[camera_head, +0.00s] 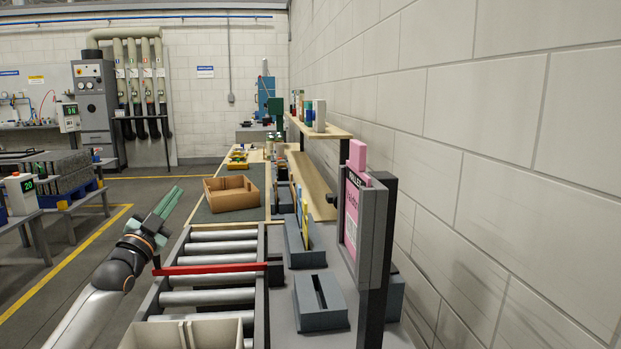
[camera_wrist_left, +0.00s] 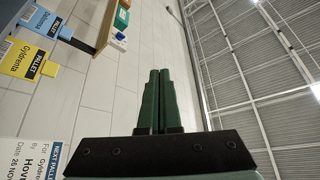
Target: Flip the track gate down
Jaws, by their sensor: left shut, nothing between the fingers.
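The track gate appears as a red bar (camera_head: 212,268) lying level across the roller track (camera_head: 262,300) in the head view. Its left end is at the track's left rail, close to my left wrist in the picture. My left gripper (camera_head: 172,197) has green fingers and is beside the track's far left part, pointing up and away. The fingers are shut and empty, apart from the red bar. The left wrist view also shows the shut fingers (camera_wrist_left: 159,75), with wall and ceiling behind them. My right gripper is not in view.
A light bin (camera_head: 190,335) sits on the near rollers. A brown open box (camera_head: 231,193) stands beyond the track. Grey slotted blocks (camera_head: 319,300) and a pink sign in a grey holder (camera_head: 352,215) stand at the right by the wall.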

